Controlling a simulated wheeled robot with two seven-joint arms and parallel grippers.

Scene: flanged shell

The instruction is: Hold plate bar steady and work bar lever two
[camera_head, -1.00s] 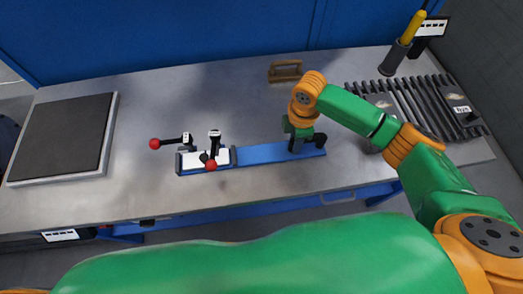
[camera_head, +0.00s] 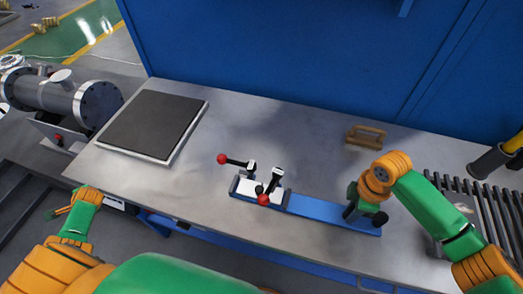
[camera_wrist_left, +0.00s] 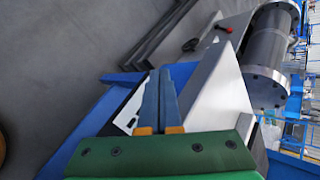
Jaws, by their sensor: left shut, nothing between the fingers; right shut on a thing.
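The blue plate bar (camera_head: 310,206) lies on the grey bench near its front edge. A white block (camera_head: 256,190) at its left end carries two black levers with red knobs. One lever (camera_head: 238,162) points left; the other lever (camera_head: 271,186) points toward the front, its knob over the block's front edge. My right gripper (camera_head: 362,219) is shut on the bar's right end; its fingertips are partly hidden. My left gripper (camera_head: 60,211) is off the bench's front left edge, well away from the levers. In the left wrist view its fingers (camera_wrist_left: 159,75) are together and empty.
A dark mat (camera_head: 153,124) lies on the bench's left part. A brown handle-like piece (camera_head: 365,136) lies behind the bar, and a slatted rack (camera_head: 487,205) stands at the right. A flanged grey cylinder (camera_head: 62,95) stands left of the bench. The bench between mat and levers is clear.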

